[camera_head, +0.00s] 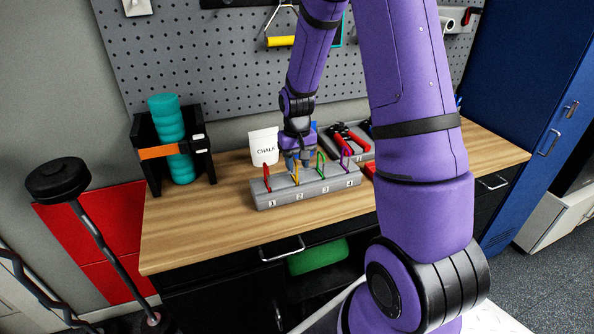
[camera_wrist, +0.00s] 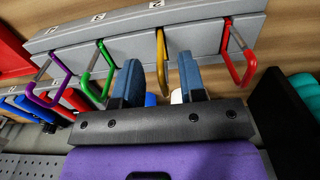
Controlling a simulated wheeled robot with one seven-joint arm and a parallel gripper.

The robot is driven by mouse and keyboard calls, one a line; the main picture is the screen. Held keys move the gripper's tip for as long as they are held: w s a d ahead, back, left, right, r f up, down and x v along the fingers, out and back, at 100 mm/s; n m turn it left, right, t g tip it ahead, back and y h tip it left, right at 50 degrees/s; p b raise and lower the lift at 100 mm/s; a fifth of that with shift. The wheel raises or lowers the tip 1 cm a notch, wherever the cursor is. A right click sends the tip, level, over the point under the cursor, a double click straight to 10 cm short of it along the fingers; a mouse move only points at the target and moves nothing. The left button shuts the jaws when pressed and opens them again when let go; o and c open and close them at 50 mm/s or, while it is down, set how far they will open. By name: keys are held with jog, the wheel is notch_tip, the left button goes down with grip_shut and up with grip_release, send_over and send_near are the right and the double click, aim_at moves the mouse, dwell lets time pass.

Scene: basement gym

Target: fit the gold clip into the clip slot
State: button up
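The gold clip (camera_head: 295,174) stands at the section marked 2 of a grey numbered block (camera_head: 320,193) on the workbench. In the wrist view the gold clip (camera_wrist: 162,62) rises from the block between my two blue fingers, with a gap on each side. My gripper (camera_head: 293,161) is low over the block from behind; it also shows in the wrist view (camera_wrist: 160,74), open. A red clip (camera_head: 267,177), a green clip (camera_head: 320,164) and a purple clip (camera_head: 345,158) stand along the same block. I cannot tell which opening is the clip slot.
A white chalk bag (camera_head: 263,146) stands just left of my gripper. A black rack (camera_head: 146,163) with a teal roller is further left. The bench front (camera_head: 215,235) is clear.

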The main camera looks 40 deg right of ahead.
notch_tip(320, 180, up, 7)
dwell(0.3)
dwell(0.5)
jog(key=shift+r, duration=0.1)
jog(key=s+a+r+n+t, duration=0.1)
jog(key=s+a+r, duration=0.35)
jog(key=r, duration=0.25)
jog(key=s+a+r+n+t, duration=0.1)
jog(key=s+a+r+t, duration=0.15)
jog(key=s+r, duration=0.4)
jog(key=s+a+r, duration=0.1)
jog(key=s+r, duration=0.1)
jog(key=s, duration=0.2)
jog(key=s+a+r+t, duration=0.1)
jog(key=s+a+r, duration=0.1)
jog(key=s, duration=0.3)
jog(key=s+a+r+n, duration=0.1)
jog(key=s+a+r, duration=0.1)
jog(key=s+r, duration=0.1)
jog(key=shift+s+a+r+t, duration=0.25)
jog(key=shift+s+r+t, duration=0.1)
jog(key=shift+s, duration=0.3)
